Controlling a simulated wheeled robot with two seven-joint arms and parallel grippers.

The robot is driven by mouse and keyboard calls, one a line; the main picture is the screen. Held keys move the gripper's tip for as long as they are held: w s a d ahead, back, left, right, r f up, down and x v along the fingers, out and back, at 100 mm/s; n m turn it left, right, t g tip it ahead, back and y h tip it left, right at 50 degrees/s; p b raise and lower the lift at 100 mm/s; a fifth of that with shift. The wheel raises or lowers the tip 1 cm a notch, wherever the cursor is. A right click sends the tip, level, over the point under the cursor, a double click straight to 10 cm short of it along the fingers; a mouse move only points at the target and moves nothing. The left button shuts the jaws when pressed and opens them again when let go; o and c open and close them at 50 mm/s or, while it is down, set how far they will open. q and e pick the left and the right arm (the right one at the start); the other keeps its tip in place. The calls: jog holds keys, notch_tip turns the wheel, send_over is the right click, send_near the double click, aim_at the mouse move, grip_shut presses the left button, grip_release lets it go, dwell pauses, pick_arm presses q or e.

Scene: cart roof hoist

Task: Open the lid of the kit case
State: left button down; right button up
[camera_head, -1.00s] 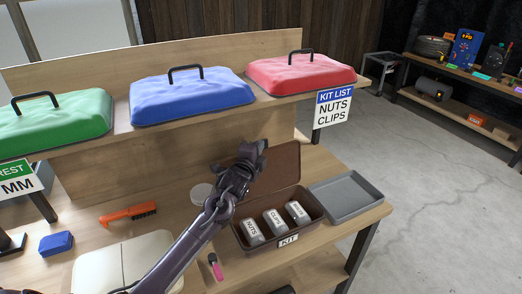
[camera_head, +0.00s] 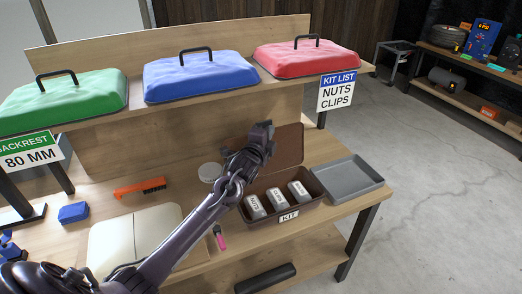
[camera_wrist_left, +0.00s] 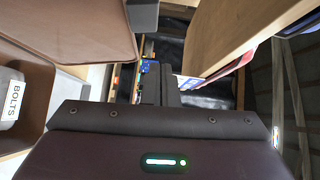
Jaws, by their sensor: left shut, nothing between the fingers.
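The brown kit case (camera_head: 290,218) stands on the lower bench top with a "KIT" label on its front. Its lid (camera_head: 288,148) stands raised at the back, so the case is open. Inside are labelled grey blocks (camera_head: 278,200); one reads "BOLTS" in the left wrist view (camera_wrist_left: 14,100). My left gripper (camera_head: 266,132) is shut and empty, above the case and in front of the lid's left part in the head view. The lid also shows at the upper left of the left wrist view (camera_wrist_left: 75,30). My right gripper is not in view.
A grey tray (camera_head: 347,186) sits right of the case. Green (camera_head: 62,100), blue (camera_head: 200,78) and red (camera_head: 305,60) covers with handles rest on the upper shelf.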

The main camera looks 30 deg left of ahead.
pick_arm(q)
jog(key=s+b, duration=0.2)
jog(key=s, duration=0.7)
jog(key=shift+r+b, duration=0.3)
jog(key=shift+r, duration=0.05)
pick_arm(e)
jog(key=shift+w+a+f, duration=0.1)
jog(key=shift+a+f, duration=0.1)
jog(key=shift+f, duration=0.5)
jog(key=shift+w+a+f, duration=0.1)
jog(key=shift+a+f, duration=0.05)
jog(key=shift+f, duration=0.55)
